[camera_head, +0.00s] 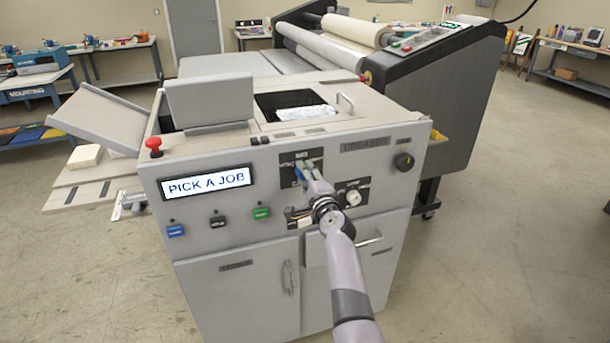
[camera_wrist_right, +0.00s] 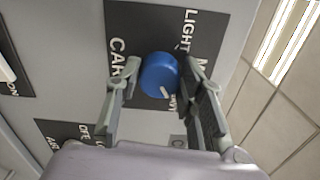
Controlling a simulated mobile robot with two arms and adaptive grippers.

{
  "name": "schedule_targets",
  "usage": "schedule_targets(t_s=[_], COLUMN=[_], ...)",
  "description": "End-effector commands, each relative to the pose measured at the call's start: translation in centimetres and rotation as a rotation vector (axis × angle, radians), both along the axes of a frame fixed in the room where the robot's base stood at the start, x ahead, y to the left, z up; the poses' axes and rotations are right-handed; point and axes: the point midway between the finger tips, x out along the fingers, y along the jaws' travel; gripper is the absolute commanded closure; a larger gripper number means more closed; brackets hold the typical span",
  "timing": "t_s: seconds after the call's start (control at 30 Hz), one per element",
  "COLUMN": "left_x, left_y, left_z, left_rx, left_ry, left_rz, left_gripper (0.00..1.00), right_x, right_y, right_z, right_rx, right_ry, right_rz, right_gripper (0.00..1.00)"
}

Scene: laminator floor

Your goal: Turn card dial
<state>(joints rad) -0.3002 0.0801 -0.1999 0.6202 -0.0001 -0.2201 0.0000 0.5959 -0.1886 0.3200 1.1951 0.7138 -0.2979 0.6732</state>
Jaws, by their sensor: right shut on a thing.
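The card dial is a round blue knob (camera_wrist_right: 160,75) with a pale pointer line, on a black label plate with white lettering (camera_wrist_right: 146,24) on the machine's front panel. In the head view the knob (camera_head: 299,172) is mostly hidden by my right gripper (camera_head: 304,170). In the right wrist view my right gripper (camera_wrist_right: 160,84) has a finger on each side of the knob and is shut on it. The pointer line aims toward the lower right in that view. My left gripper is out of view.
The creaser's display (camera_head: 206,184) reads "PICK A JOB". Blue, black and green buttons (camera_head: 261,213) sit below it. A red emergency knob (camera_head: 154,146), a white knob (camera_head: 353,197) and a black dial (camera_head: 403,161) are nearby. A large laminator (camera_head: 440,100) stands behind.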

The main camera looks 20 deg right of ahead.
Motion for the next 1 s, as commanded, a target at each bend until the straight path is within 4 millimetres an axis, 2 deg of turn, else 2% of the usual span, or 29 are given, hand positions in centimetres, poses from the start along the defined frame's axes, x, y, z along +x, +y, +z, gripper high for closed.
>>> schedule_targets(t_s=[0.6,0.63,0.9,1.0], left_x=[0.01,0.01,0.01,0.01], left_y=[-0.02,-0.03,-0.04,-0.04], left_z=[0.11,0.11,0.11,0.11], left_rx=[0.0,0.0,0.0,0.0], left_ry=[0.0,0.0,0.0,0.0], left_rz=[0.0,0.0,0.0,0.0], left_gripper=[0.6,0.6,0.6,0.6], right_x=[-0.01,-0.01,-0.01,-0.01], right_y=[0.02,0.03,0.03,0.02], right_z=[-0.1,-0.1,-0.05,-0.03], right_rx=[0.044,0.043,0.042,0.041], right_ry=[0.003,0.003,0.002,0.002], right_rz=[0.0,0.0,0.0,0.0], right_gripper=[0.92,0.63,0.45,0.44])
